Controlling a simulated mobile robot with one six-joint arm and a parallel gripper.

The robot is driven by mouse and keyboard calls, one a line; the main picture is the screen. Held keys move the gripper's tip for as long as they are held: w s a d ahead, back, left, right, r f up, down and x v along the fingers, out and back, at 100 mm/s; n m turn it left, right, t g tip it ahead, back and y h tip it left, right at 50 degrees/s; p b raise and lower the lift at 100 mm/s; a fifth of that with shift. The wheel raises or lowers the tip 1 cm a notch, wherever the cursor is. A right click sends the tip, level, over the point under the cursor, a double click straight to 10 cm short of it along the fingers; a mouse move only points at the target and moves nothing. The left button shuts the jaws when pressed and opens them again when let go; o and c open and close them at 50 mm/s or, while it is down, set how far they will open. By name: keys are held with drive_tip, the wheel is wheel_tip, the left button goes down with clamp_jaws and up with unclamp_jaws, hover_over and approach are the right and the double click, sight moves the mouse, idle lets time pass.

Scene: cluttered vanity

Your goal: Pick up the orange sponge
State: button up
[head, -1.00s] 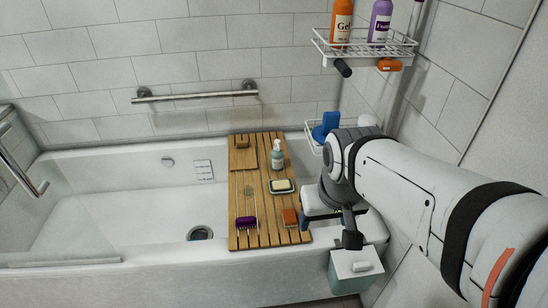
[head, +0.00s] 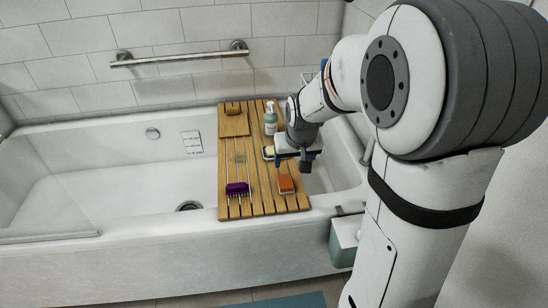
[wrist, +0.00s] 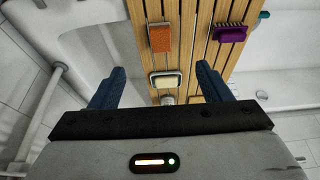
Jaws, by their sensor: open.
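The orange sponge (head: 286,184) lies on the wooden slatted bath board, near its front right edge. In the wrist view the orange sponge (wrist: 160,38) shows whole, at the top and slightly left of centre. My gripper (head: 305,163) hangs above the board, behind the sponge and a little to its right, with its jaws pointing down. In the wrist view the two dark blue fingers of my gripper (wrist: 160,69) are spread wide with nothing held between them. The sponge lies beyond the fingertips, and no contact shows.
The bath board (head: 252,205) spans the white tub (head: 110,175). It also bears a purple brush (head: 237,188), a soap dish (wrist: 166,80) partly hidden by my gripper in the head view, and a pump bottle (head: 270,120). A teal bin (head: 343,240) hangs outside the tub.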

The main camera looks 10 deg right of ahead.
drive_tip(key=b, duration=0.4)
approach(286, 182)
drive_tip(key=shift+w+a+f+t, duration=0.15)
drive_tip(key=shift+w+f, duration=0.1)
drive_tip(key=shift+f, duration=0.15)
drive_tip(key=shift+w+a+f+t, duration=0.15)
drive_tip(key=shift+w+f, duration=0.1)
drive_tip(key=shift+f, duration=0.2)
drive_tip(key=x, duration=0.2)
drive_tip(key=b+x, duration=0.1)
drive_tip(key=x, duration=0.2)
drive_tip(key=b+x, duration=0.1)
drive_tip(key=x, duration=0.1)
drive_tip(key=shift+s+d+f, duration=0.2)
drive_tip(key=shift+d+f, duration=0.1)
drive_tip(key=shift+c, duration=0.4)
drive_tip(key=c, duration=1)
wheel_tip(286, 182, up, 10)
drive_tip(key=shift+r+p, duration=0.1)
drive_tip(key=shift+p, duration=1.15)
drive_tip(key=shift+c, duration=0.2)
